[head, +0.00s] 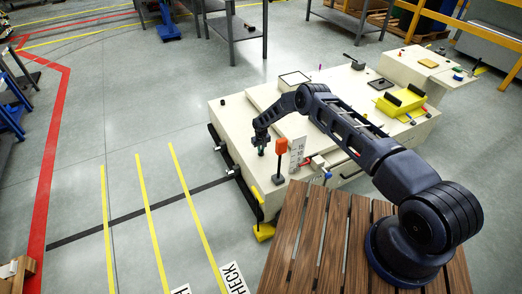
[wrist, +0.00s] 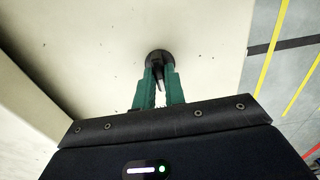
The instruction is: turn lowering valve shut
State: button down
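The lowering valve (wrist: 159,55) is a small dark round knob with a narrow black handle on the carrier's pale top, in the upper middle of the wrist view. My gripper (wrist: 160,76) has its two green fingers close together on either side of the handle, and they look shut on it. In the head view my gripper (head: 262,150) points down at the near left corner of the cream carrier (head: 240,118). The valve is hidden behind the fingers there, and its marking cannot be read.
An orange-red block on a black post (head: 280,147) and a white marked plate (head: 297,152) stand just right of my gripper. A yellow tray (head: 402,103) lies on the carrier. A slatted wooden platform (head: 335,235) is in front.

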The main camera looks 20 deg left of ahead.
jog(key=shift+n, duration=0.4)
jog(key=n, duration=0.8)
jog(key=shift+n, duration=0.3)
jog(key=n, duration=0.4)
jog(key=shift+n, duration=2.2)
jog(key=c, duration=1.5)
grip_release()
jog(key=shift+o, duration=0.2)
jog(key=shift+r, duration=0.15)
